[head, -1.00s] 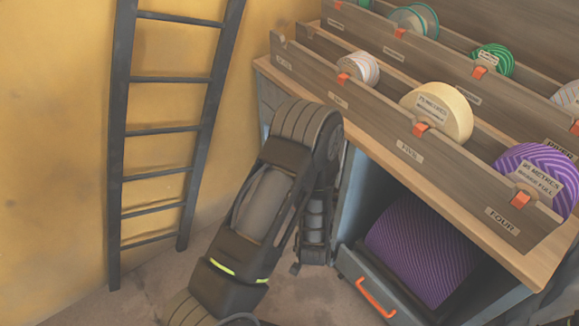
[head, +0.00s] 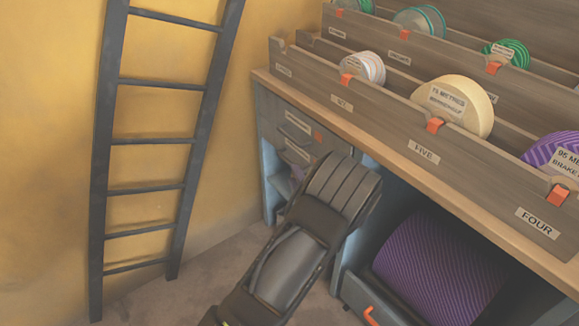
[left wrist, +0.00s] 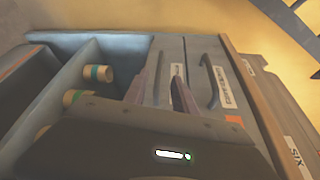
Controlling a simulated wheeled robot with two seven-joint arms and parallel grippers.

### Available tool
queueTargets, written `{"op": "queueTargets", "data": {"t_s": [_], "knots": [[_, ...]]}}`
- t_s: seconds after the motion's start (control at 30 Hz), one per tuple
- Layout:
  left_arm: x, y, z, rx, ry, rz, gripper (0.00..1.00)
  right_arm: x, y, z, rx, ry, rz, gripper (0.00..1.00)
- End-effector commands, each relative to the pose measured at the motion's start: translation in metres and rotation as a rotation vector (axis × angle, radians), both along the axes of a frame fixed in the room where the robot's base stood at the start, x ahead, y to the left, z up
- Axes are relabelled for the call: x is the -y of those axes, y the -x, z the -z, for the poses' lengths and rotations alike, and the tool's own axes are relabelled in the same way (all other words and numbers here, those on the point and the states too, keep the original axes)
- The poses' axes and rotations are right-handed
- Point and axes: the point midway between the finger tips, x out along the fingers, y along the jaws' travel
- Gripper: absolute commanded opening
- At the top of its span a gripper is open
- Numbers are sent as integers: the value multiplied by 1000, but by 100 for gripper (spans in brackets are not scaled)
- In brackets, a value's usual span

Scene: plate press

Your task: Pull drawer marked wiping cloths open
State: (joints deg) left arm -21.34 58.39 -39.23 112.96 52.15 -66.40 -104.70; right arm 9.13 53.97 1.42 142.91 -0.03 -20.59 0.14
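Two closed drawers sit under the worktop: the upper drawer (head: 286,111) and the lower drawer (head: 283,141). Each has a dark bar handle and a pale label; I cannot read for sure which is marked wiping cloths. In the left wrist view the picture is turned: the upper drawer's handle (left wrist: 208,78) is at right, the lower drawer's handle (left wrist: 158,76) left of it. My left gripper (left wrist: 159,88) is open, its two fingers apart on either side of the lower handle. Contact cannot be told. In the head view my wrist hides most of it. My right gripper is not in view.
The worktop edge (head: 345,132) overhangs the drawers, with racks of webbing rolls above. An open bay with a large purple roll (head: 437,260) and orange-handled drawer lies right. A ladder (head: 190,148) leans at the left wall. Open shelves (left wrist: 95,52) adjoin the drawers.

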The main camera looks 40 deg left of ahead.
Motion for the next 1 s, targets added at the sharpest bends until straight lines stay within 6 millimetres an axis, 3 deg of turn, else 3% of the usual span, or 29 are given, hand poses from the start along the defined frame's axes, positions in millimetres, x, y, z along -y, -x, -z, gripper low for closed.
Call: {"op": "queueTargets", "data": {"t_s": [0.4,0.77,1.0], "knots": [[-47,-37,7,1,2,-2,33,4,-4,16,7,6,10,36],[-53,-42,6,-1,1,0,33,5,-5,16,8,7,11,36],[-53,-42,6,-1,1,0,15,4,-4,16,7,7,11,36]]}}
